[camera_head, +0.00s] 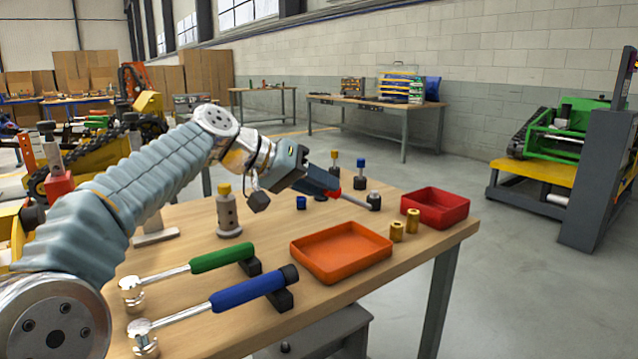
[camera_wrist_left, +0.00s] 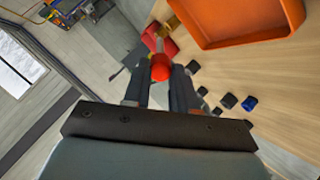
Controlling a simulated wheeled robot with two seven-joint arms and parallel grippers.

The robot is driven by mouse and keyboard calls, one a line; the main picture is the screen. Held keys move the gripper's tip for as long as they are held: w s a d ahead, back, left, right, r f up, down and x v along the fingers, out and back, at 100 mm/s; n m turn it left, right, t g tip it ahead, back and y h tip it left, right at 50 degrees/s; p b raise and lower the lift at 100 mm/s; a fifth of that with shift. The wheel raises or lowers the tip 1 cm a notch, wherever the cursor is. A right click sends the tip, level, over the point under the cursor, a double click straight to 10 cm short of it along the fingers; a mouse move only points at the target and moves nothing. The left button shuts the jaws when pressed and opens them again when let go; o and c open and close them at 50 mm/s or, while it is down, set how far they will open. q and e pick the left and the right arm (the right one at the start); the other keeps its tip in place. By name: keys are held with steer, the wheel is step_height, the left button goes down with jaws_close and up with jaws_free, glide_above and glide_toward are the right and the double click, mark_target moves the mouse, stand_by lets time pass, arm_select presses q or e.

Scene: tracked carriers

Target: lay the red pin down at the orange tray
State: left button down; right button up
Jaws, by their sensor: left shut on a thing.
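My left gripper (camera_head: 331,188) is shut on the red pin (camera_head: 335,194), above the table. The pin's red head also shows between the fingers in the left wrist view (camera_wrist_left: 160,69). In the head view a grey metal shaft runs from the fingers to the right, its end close to a small black block; I cannot tell if they touch. The orange tray (camera_head: 342,250) lies on the table in front of the gripper, empty. It also shows in the left wrist view (camera_wrist_left: 240,22). My right gripper is not in view.
A red tray (camera_head: 436,208) and two brass pieces (camera_head: 397,232) stand right of the orange tray. A yellow-topped grey post (camera_head: 228,215) stands left. Small holders and pins (camera_head: 361,168) stand behind.

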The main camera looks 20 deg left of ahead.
arm_select(q)
steer(key=f+b, duration=0.6)
steer(key=f, duration=0.1)
steer(key=shift+s+a, duration=0.25)
steer(key=shift+a, duration=0.05)
steer(key=shift+f+b, duration=0.75)
steer(key=shift+b, duration=0.1)
steer(key=c, duration=0.8)
jaws_free()
steer(key=p+v, duration=0.1)
steer(key=v, duration=1.3)
